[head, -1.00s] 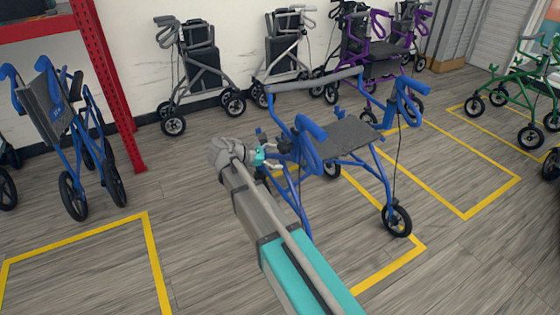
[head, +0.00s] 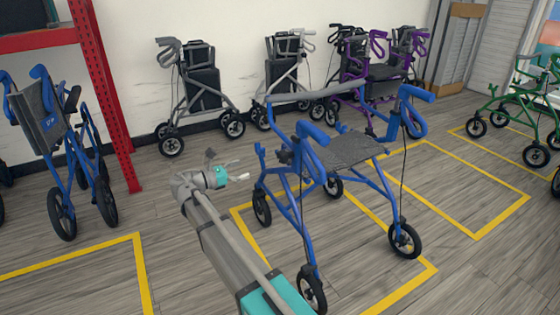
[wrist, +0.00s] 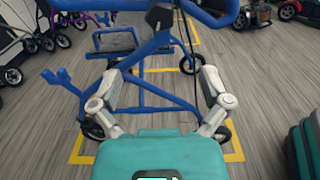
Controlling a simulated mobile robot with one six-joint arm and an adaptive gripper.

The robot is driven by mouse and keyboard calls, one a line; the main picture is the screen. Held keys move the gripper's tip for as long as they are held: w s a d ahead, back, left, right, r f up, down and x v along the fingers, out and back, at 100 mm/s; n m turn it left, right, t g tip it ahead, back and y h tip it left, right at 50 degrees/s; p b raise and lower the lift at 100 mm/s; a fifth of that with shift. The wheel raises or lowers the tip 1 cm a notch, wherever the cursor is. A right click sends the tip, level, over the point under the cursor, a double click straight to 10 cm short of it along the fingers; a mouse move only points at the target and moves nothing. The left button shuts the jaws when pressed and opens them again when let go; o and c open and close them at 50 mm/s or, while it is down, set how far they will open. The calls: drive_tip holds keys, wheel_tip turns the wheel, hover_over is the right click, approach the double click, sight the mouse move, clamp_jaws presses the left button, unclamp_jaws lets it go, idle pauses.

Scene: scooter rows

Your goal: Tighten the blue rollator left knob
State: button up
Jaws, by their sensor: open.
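The blue rollator (head: 375,180) stands upright on the wooden floor in the middle of the head view, with a dark grey seat. A small dark knob-like part (head: 284,157) sits on its left side, below the handle. In the wrist view, a dark part (wrist: 160,14) shows at the top edge on the blue frame (wrist: 150,48); I cannot tell if it is the same knob. My gripper (head: 240,177) is left of the rollator, apart from it in the picture. Its two fingers are spread wide and empty in the wrist view (wrist: 160,78).
Another blue walker (head: 60,140) stands at left by a red rack (head: 100,90). Grey and purple rollators (head: 375,85) line the white wall. A green rollator (head: 515,110) is at right. Yellow floor lines (head: 480,232) mark bays. Floor left of my arm is clear.

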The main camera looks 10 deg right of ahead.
sight(279, 158)
drive_tip(key=shift+d, duration=0.15)
drive_tip(key=shift+x, duration=6.8)
drive_tip(key=shift+c, duration=0.3)
drive_tip(key=shift+w, duration=0.1)
drive_tip(key=c, duration=1.1)
